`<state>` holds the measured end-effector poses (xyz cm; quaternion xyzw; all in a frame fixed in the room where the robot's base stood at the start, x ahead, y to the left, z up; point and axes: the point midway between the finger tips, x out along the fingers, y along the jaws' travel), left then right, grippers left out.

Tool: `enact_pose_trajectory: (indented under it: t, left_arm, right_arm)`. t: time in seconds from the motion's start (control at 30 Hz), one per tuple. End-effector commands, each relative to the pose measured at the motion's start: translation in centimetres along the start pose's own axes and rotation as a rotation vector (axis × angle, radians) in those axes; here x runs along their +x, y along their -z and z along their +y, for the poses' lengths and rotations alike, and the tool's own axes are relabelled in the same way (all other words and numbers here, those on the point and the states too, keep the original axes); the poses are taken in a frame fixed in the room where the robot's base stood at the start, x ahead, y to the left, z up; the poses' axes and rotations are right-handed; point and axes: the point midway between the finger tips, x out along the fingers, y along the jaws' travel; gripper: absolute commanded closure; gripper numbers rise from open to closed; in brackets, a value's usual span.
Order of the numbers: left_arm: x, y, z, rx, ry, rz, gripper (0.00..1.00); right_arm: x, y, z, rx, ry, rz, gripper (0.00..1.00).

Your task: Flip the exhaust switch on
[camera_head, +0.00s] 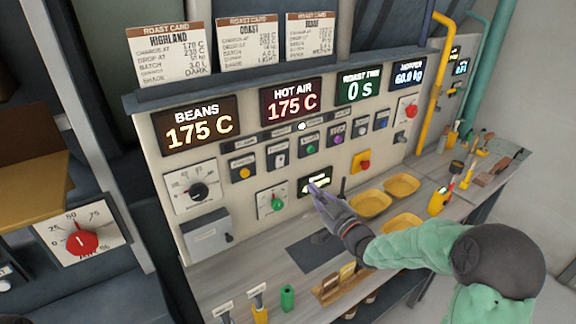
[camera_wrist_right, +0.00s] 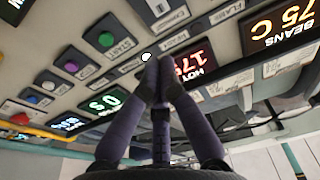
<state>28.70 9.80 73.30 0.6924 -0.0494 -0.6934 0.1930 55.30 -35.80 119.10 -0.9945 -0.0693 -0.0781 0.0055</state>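The control panel (camera_head: 240,130) carries a row of small switches and buttons below its displays. A toggle switch (camera_head: 280,157) sits between a yellow button (camera_head: 243,172) and a green button (camera_head: 310,149). More toggle switches (camera_head: 361,128) sit right of a purple button (camera_head: 336,138). Their labels are too small to tell which one is the exhaust switch. My left gripper is out of view.
A shelf below the panel holds yellow trays (camera_head: 402,185), a green cylinder (camera_head: 287,297) and brushes. A yellow pipe (camera_head: 428,95) runs down the panel's right side.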

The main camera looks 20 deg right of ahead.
Motion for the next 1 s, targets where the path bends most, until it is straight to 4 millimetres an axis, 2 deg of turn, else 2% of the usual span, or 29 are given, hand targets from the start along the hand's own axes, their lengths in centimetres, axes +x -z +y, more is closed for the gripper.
enact_pose_trajectory:
  t: [0.23, 0.37, 0.47, 1.0]
  left_arm:
    - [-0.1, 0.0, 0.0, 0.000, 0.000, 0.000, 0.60]
    - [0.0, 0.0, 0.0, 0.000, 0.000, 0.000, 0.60]
    - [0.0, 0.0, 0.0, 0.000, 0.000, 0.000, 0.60]
    - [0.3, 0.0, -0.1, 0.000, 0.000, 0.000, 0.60]
  right_arm:
    - [0.1, 0.1, 0.0, 0.000, 0.000, 0.001, 1.00]
    - [0.8, 0.0, 0.0, 0.000, 0.001, 0.000, 1.00]
    - [2.1, 0.1, -0.1, 0.000, 0.002, 0.002, 1.00]
    - [11.7, 0.0, -0.1, 0.000, 0.002, 0.000, 1.00]
